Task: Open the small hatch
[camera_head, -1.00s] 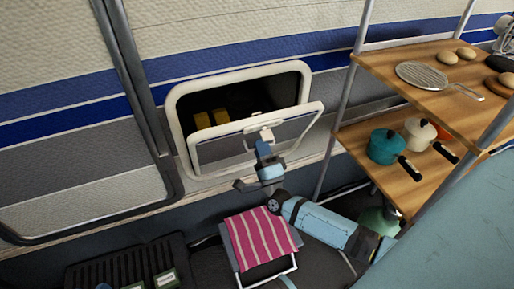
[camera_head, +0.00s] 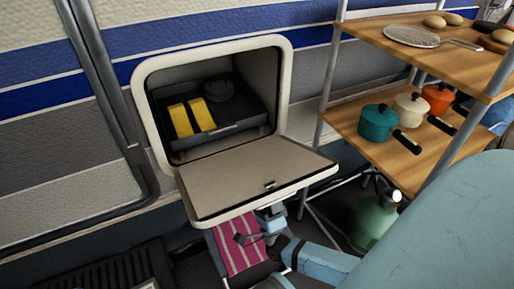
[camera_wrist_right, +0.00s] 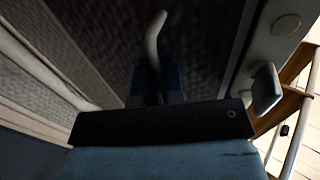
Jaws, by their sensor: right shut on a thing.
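The small hatch (camera_head: 213,118) in the camper wall stands open in the head view. Its door (camera_head: 235,180) is hinged along the bottom and hangs down, nearly flat, with its inner face up. My right gripper (camera_head: 268,214) is beneath the door's outer edge, partly hidden by it. In the right wrist view its dark fingers (camera_wrist_right: 157,88) are closed around a pale curved piece (camera_wrist_right: 153,45) of the door. My left gripper is not in view.
Inside the hatch is a dark tray (camera_head: 230,128) with yellow blocks (camera_head: 191,118) and a dark round thing. A wooden shelf rack (camera_head: 385,155) with pots stands to the right. A striped pink cloth (camera_head: 238,248) hangs below the door. A green bottle (camera_head: 372,218) stands below the rack.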

